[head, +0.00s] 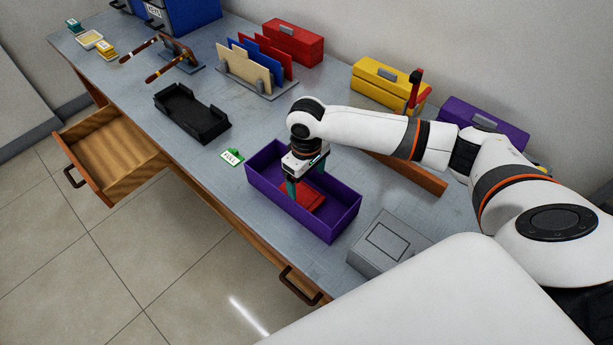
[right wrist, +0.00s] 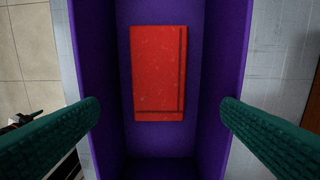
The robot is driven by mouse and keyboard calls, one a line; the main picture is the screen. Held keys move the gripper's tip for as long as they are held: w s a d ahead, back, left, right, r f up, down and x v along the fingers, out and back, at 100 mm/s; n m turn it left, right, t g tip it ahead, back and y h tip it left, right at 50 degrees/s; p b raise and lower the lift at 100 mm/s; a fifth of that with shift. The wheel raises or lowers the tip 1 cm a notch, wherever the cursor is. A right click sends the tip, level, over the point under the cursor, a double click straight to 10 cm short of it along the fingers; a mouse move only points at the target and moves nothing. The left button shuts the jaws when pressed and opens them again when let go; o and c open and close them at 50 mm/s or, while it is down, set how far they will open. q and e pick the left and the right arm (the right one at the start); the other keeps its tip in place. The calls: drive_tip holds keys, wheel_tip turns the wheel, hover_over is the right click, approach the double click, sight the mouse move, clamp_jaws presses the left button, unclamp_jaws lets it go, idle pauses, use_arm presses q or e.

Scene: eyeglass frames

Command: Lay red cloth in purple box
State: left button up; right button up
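The open purple box (head: 335,222) stands near the front edge of the table in the head view. The red cloth (head: 313,201) lies inside it. In the right wrist view the cloth (right wrist: 158,75) is a folded, flat rectangle on the floor of the purple box (right wrist: 213,75), clear of both side walls. My right gripper (head: 305,180) points down into the box above the cloth. Its green fingers are wide apart with nothing between them, one towards each long side of the box. My left gripper is not in view.
A grey box (head: 388,242) stands just right of the purple box, and a green FULL tag (head: 232,157) lies to its left. A black tray (head: 192,113) and file rack (head: 258,75) stand further left. A lidded purple toolbox (head: 480,120) is behind my right arm. A drawer (head: 110,155) hangs open.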

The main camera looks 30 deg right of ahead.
wheel_tip(320, 180, up, 12)
idle(0.6)
idle(0.6)
